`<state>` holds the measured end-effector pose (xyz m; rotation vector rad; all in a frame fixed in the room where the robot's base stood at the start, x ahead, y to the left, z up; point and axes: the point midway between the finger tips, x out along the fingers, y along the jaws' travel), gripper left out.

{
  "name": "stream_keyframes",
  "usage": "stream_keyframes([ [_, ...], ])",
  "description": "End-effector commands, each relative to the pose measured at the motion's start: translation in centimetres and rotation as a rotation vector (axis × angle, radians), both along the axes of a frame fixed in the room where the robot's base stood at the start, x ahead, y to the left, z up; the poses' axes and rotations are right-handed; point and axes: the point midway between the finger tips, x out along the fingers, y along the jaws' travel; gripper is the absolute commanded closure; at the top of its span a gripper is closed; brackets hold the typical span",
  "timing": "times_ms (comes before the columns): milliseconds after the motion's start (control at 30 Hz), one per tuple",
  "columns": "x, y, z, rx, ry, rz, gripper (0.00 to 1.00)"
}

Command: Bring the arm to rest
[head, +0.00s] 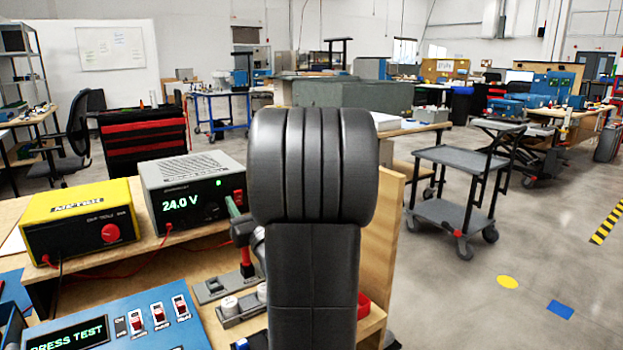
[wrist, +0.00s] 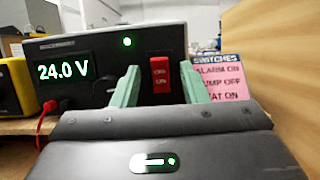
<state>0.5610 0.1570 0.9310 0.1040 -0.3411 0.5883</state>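My gripper (wrist: 160,72) shows in the wrist view with its two green fingers apart and nothing held between them. It faces the front of the grey power supply (wrist: 85,58), and the red rocker switch (wrist: 161,77) appears between the fingers. I cannot tell whether a finger touches the switch. In the head view my black arm (head: 312,200) stands upright in the middle and hides most of the gripper. The power supply (head: 190,172) stands to its left, with 24.0 V and a green light lit.
A yellow meter box (head: 82,215) stands left of the supply on a wooden shelf. A blue panel (head: 130,325) with switches is at front left. A pink switches label (wrist: 222,78) and a wooden side wall (wrist: 270,60) are at right. A grey cart (head: 455,190) stands on open floor.

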Motion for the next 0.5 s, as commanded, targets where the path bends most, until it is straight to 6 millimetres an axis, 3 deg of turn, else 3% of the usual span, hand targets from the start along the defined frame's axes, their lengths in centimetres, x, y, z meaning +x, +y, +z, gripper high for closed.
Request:
stream_keyframes([
  [500, 0.62, 0.40, 0.31, 0.000, 0.000, -0.001, 0.60],
])
